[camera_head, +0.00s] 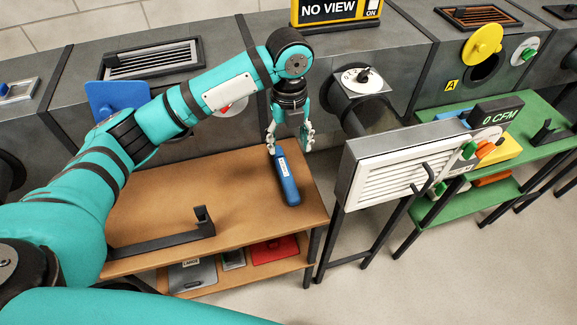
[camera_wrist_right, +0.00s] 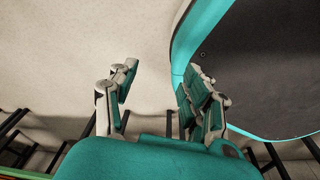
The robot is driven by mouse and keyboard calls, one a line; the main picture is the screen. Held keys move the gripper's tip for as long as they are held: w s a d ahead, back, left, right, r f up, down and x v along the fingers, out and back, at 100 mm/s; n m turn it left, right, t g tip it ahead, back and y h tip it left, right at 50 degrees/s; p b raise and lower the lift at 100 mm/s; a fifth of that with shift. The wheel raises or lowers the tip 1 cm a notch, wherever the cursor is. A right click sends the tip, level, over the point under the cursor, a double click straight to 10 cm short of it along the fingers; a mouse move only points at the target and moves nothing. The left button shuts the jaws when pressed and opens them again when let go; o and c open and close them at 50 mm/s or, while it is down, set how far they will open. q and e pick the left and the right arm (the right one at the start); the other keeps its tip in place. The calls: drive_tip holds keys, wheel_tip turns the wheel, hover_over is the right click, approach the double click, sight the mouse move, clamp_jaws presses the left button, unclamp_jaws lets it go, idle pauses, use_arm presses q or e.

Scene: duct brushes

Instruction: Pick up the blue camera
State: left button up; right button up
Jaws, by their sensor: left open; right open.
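The blue camera (camera_head: 287,184) is a long blue block with a white label near its far end. It lies on the wooden table near the table's right side in the head view. My left gripper (camera_head: 289,144) is open and points down just above the camera's far end; I cannot tell whether the fingers touch it. My right gripper (camera_wrist_right: 157,107) is open and empty in the right wrist view, above a pale floor. It does not show in the head view.
The wooden table (camera_head: 240,215) has a black bracket (camera_head: 165,240) at its front left. A lower shelf holds a red item (camera_head: 273,250). A white vent grille (camera_head: 390,175) on a black stand is to the right, with a green table (camera_head: 480,195) beyond. Grey ducts run behind.

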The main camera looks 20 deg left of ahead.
use_arm(q)
hover_over(288, 179)
drive_tip(key=f, duration=0.6)
drive_tip(key=shift+s, duration=0.3)
drive_tip(key=f, duration=0.2)
drive_tip(key=shift+w+d+f, duration=0.1)
drive_tip(key=shift+w+f, duration=0.1)
drive_tip(key=shift+f, duration=1.05)
wheel_tip(288, 179, down, 4)
drive_tip(key=shift+f, duration=0.3)
drive_tip(key=c, duration=0.7)
clamp_jaws()
use_arm(e)
drive_tip(key=shift+g, duration=0.3)
drive_tip(key=s, duration=0.4)
drive_tip(key=shift+s+f, duration=0.1)
drive_tip(key=shift+s, duration=0.1)
